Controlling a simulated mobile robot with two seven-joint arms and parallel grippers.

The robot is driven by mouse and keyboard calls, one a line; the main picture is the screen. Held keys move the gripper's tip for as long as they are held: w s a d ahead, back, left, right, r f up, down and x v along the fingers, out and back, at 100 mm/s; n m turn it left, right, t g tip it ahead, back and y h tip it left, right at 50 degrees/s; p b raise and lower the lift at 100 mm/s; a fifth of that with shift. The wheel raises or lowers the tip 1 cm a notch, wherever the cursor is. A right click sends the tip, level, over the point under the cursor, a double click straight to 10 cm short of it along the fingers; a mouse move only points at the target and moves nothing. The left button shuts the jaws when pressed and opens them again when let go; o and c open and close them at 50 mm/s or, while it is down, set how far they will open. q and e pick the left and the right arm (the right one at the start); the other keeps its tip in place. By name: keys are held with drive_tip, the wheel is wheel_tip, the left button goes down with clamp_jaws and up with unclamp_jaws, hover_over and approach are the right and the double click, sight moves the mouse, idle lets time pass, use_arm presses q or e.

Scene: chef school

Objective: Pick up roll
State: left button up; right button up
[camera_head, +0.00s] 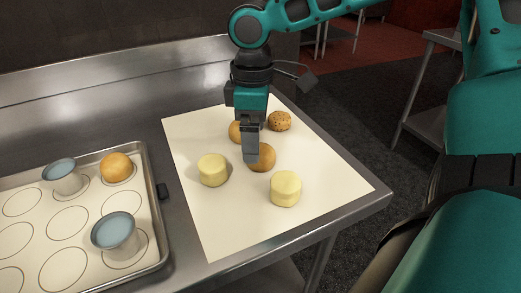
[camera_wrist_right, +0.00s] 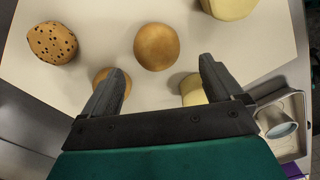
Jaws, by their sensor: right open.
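A round brown roll (camera_head: 262,158) lies on the white sheet (camera_head: 240,225). It also shows in the right wrist view (camera_wrist_right: 157,46), whole, just ahead of the fingertips. A second brown roll (camera_head: 237,132) lies behind it, partly hidden by my gripper; in the wrist view it is partly behind the left finger (camera_wrist_right: 103,78). A speckled roll (camera_head: 280,121) lies at the back right of these. My right gripper (camera_head: 251,158) points down over the rolls, and in the wrist view (camera_wrist_right: 162,66) its fingers are apart with nothing held. My left gripper is not in view.
Two pale cylindrical pieces, one at left (camera_head: 213,171) and one at front (camera_head: 286,189), stand close to the rolls. A metal tray (camera_head: 155,205) at left holds two metal cups (camera_head: 115,235) and another roll (camera_head: 116,167). The sheet's front part is clear.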

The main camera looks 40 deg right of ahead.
sight(261, 155)
drive_tip(key=f, duration=0.2)
drive_tip(key=f+b, duration=0.1)
drive_tip(key=f, duration=0.1)
drive_tip(key=shift+s+d, duration=0.2)
drive_tip(key=shift+d, duration=0.1)
drive_tip(key=shift+f, duration=0.25)
drive_tip(key=shift+r, duration=0.1)
drive_tip(key=c, duration=1.1)
use_arm(q)
drive_tip(key=shift+w+d+f, duration=0.2)
drive_tip(key=shift+w, duration=0.05)
